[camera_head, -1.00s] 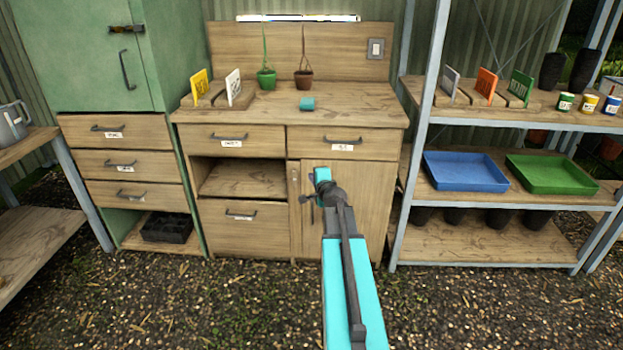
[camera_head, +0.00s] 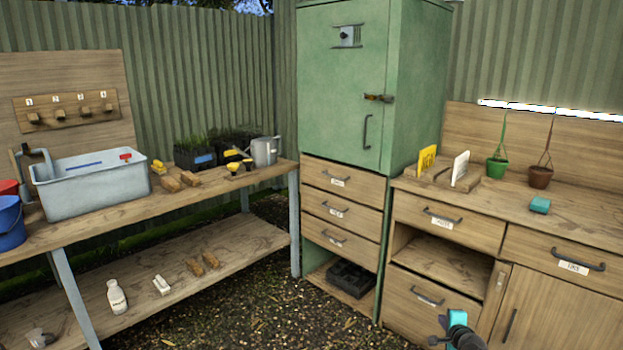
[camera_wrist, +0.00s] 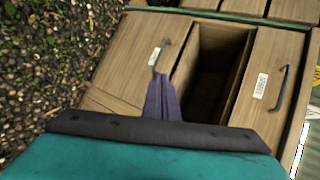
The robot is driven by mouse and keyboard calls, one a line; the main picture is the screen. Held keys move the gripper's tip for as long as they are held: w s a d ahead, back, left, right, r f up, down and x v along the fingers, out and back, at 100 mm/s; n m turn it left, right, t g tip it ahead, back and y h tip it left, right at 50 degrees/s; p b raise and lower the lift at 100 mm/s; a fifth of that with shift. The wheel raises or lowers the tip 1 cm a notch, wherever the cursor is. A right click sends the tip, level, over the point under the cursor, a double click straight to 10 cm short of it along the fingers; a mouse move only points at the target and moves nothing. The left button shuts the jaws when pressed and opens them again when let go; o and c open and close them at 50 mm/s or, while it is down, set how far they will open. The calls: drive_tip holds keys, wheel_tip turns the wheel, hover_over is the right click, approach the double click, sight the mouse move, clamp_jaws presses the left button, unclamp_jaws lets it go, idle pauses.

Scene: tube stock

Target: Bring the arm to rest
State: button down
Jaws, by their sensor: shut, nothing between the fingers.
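My gripper (camera_wrist: 162,98) is shut and empty in the wrist view, its fingers together above the workbench front. In the head view only the end of my arm shows at the bottom right, in front of the workbench's lower drawer (camera_head: 420,298). The fingers are too small there to make out clearly. The gripper appears apart from the bench.
The workbench (camera_head: 470,200) has an open compartment (camera_wrist: 212,75) between labelled drawers. A green cabinet (camera_head: 345,90) over drawers stands left of it. A table (camera_head: 225,190) with a grey basin (camera_head: 90,190) stands further left. Gravel floor (camera_head: 320,330) between them is free.

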drive_tip(key=s+a+f+n+g+y, duration=0.1)
drive_tip(key=s+a+f+n, duration=0.15)
drive_tip(key=a+f, duration=0.5)
drive_tip(key=s+a+f+n+g+y, duration=0.25)
drive_tip(key=a+f, duration=0.35)
drive_tip(key=a, duration=0.3)
drive_tip(key=s+a+f+n+g, duration=0.4)
drive_tip(key=s+a+f, duration=0.75)
drive_tip(key=s, duration=0.25)
drive_tip(key=s+a+f+n+g, duration=0.1)
drive_tip(key=s+f+n+g, duration=0.25)
drive_tip(key=s, duration=0.85)
drive_tip(key=s+a+f+n+g, duration=0.2)
drive_tip(key=s+f+n+g, duration=0.15)
drive_tip(key=s, duration=0.85)
drive_tip(key=s+d+r+n+g+h, duration=0.2)
drive_tip(key=s+d+n, duration=0.1)
drive_tip(key=s+n, duration=0.15)
wheel_tip(320, 180, up, 13)
drive_tip(key=s+p, duration=0.1)
drive_tip(key=p, duration=1.1)
drive_tip(key=shift+s+a+m+g+p, duration=0.15)
drive_tip(key=shift+s+m+g+p, duration=0.2)
drive_tip(key=shift+g, duration=0.1)
drive_tip(key=shift+r, duration=0.1)
